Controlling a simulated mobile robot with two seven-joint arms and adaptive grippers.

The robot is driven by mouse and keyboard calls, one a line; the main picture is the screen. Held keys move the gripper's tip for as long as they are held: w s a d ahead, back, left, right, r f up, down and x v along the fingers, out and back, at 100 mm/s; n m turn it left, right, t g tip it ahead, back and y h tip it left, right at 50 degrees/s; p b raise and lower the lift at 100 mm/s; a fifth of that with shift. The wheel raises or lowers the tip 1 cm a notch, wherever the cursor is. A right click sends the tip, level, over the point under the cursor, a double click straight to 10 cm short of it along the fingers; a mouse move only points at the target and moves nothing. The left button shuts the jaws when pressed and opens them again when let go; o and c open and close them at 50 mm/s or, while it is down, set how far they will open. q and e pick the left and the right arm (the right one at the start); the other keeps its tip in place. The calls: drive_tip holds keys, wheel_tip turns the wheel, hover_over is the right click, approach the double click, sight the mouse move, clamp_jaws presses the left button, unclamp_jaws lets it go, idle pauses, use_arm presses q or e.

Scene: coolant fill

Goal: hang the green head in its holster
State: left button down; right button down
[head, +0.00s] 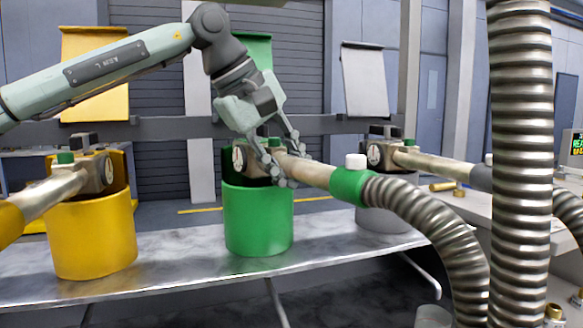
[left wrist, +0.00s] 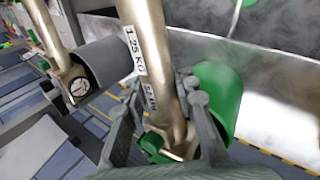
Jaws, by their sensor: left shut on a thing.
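The green head (head: 305,172) has a metal tube with a green collar, a white cap and a dial, and a ribbed metal hose trails from it to the right. Its dial end is at the mouth of the green holster (head: 258,222); I cannot tell whether it rests there. My left gripper (head: 279,168) comes from above and is shut on the head near its dial end. In the left wrist view the tube (left wrist: 155,60) runs between the fingers, with the green holster (left wrist: 218,90) close behind. My right gripper is not in view.
A yellow holster (head: 92,238) with its own head stands to the left. A grey holster (head: 385,219) with another head stands to the right. The ribbed hose (head: 425,215) and a thick upright hose (head: 520,150) take up the right side. The metal bench (head: 180,262) is bare between holsters.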

use_arm(q)
drive_tip(key=shift+f+b, duration=0.3)
drive_tip(key=shift+f, duration=0.25)
drive_tip(key=c, duration=1.1)
unclamp_jaws()
drive_tip(key=shift+c, duration=0.2)
drive_tip(key=shift+f, duration=0.2)
drive_tip(key=v, duration=1.2)
drive_tip(key=shift+r, duration=0.3)
drive_tip(key=shift+d, duration=0.1)
